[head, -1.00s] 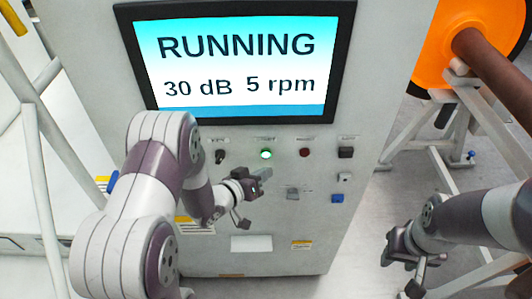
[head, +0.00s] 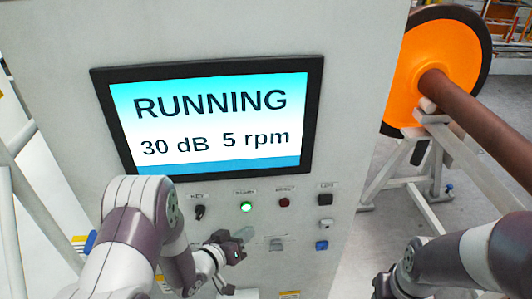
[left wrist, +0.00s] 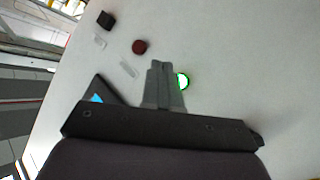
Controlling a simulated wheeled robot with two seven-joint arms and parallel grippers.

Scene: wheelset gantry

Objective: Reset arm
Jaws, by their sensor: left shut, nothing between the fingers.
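My left gripper (head: 238,244) is shut and empty, in front of the control panel just below the lit green button (head: 246,207). In the left wrist view its closed fingers (left wrist: 163,70) point at the panel face, with the green-ringed button (left wrist: 183,81) right beside the tips; I cannot tell whether they touch. My right gripper (head: 384,286) is at the bottom edge, right of the panel and partly cut off. Its fingers are not clear. The screen (head: 208,115) reads RUNNING, 30 dB, 5 rpm.
The grey cabinet (head: 350,60) carries a key switch (head: 200,212), a red button (head: 284,202) and a black switch (head: 325,198). An orange wheel (head: 412,85) with a brown axle (head: 475,120) rests on a white stand at right. Floor shows between cabinet and stand.

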